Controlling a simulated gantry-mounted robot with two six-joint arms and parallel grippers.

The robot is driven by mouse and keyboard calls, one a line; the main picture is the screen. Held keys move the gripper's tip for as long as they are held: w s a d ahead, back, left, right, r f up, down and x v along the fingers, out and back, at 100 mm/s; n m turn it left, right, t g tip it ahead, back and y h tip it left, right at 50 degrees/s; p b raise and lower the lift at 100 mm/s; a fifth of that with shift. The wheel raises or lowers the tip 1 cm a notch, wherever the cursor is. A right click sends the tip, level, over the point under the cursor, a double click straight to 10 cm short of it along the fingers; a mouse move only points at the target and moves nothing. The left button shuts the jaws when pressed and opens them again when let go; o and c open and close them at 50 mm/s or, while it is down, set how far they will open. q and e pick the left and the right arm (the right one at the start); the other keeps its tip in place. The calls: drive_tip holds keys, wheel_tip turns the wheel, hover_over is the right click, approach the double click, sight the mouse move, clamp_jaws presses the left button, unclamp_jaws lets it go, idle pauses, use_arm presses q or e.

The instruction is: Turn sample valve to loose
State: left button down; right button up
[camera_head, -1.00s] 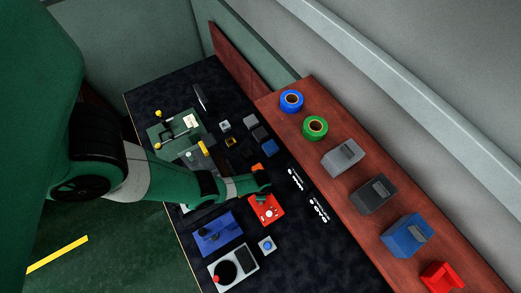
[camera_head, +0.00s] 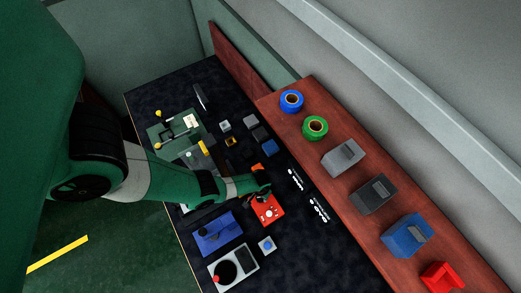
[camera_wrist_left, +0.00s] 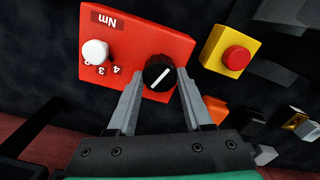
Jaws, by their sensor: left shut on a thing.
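A red box (camera_wrist_left: 137,50) marked "Nm" carries a white knob (camera_wrist_left: 95,52) with numbers beside it and a black round knob (camera_wrist_left: 160,72) with a white pointer line. The line is slanted in the left wrist view. My left gripper (camera_wrist_left: 160,76) has its fingertips on either side of the black knob and is shut on it. In the head view the left gripper (camera_head: 263,187) is over the upper edge of the red box (camera_head: 268,211) and hides the black knob. I see no label naming the sample valve. My right gripper is not in view.
A yellow box with a red button (camera_wrist_left: 237,58) sits close to the red box. A blue panel (camera_head: 218,233) and a grey joystick panel (camera_head: 232,267) are nearby. A raised wooden shelf (camera_head: 321,151) with tape rolls and boxes runs along the right.

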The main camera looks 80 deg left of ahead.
use_arm(q)
drive_tip(key=n, duration=0.4)
idle(0.5)
drive_tip(key=shift+c, duration=1.5)
unclamp_jaws()
wheel_tip(320, 180, up, 12)
drive_tip(key=p, duration=1.1)
drive_tip(key=shift+f+p, duration=0.15)
drive_tip(key=shift+p, duration=0.25)
